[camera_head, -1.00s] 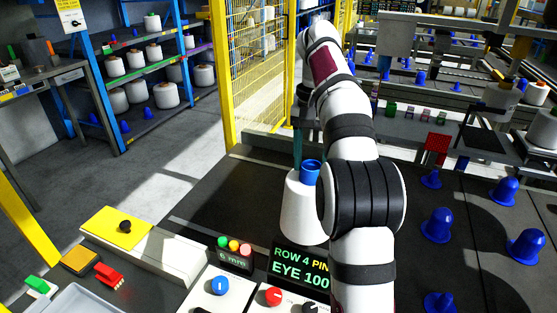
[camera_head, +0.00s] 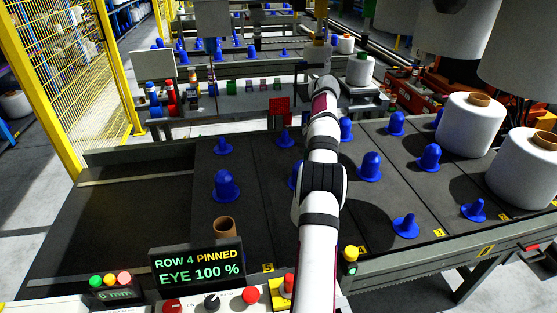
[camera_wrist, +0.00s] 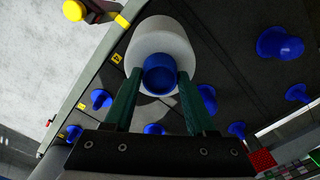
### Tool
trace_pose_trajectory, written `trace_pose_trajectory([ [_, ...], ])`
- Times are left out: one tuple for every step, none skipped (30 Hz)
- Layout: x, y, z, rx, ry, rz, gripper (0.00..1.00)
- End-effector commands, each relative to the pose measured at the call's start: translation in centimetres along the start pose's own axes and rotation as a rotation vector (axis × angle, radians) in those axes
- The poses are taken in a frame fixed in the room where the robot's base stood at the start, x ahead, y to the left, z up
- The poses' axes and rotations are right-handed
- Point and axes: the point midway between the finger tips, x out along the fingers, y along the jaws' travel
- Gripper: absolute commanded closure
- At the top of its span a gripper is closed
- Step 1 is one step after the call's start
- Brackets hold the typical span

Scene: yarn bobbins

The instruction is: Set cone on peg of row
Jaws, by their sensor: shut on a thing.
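In the wrist view the cone (camera_wrist: 165,40) is white yarn on a blue tube (camera_wrist: 159,74). My gripper (camera_wrist: 158,80) has its two green fingers on either side of the tube, shut on it. In the head view my arm hides the gripper and the held cone. Blue pegs stand in rows on the dark table, such as a peg (camera_head: 370,165) right of my arm and one (camera_head: 225,186) left of it. The sign (camera_head: 197,264) reads "ROW 4 PINNED". Whether a peg is beneath the cone is hidden.
Two large white cones with brown tubes, one nearer (camera_head: 525,175) and one farther (camera_head: 468,128), stand on the right. A brown tube (camera_head: 224,227) shows behind the sign. A red box (camera_head: 279,109) is at the back. The table's left part is bare.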

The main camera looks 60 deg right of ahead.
Motion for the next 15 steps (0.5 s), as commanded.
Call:
trace_pose_trajectory([
  [0.5,1.0,-0.8,0.03,0.0,-0.001,1.0],
  [0.8,1.4,-1.2,0.044,0.0,-0.002,1.0],
  [1.1,2.1,-1.8,0.063,0.001,-0.002,1.0],
  [1.3,2.5,-2.1,0.074,0.002,-0.003,1.0],
  [1.5,2.9,-2.4,0.085,0.002,-0.003,1.0],
  [1.8,3.3,-2.8,0.099,0.001,-0.003,1.0],
  [1.9,3.6,-3.0,0.108,0.001,-0.003,1.0],
  [2.1,3.9,-3.1,0.115,0.001,-0.004,1.0],
  [2.2,4.1,-3.3,0.122,0.001,-0.004,1.0],
  [2.2,4.3,-3.4,0.127,0.001,-0.005,1.0],
  [2.3,4.4,-3.5,0.13,0.001,-0.005,1.0],
  [2.3,4.5,-3.6,0.132,0.001,-0.005,1.0],
  [2.4,4.5,-3.6,0.133,0.001,-0.005,1.0],
  [2.4,4.5,-3.6,0.134,0.001,-0.005,1.0],
  [2.4,4.5,-3.6,0.133,0.001,-0.005,1.0],
])
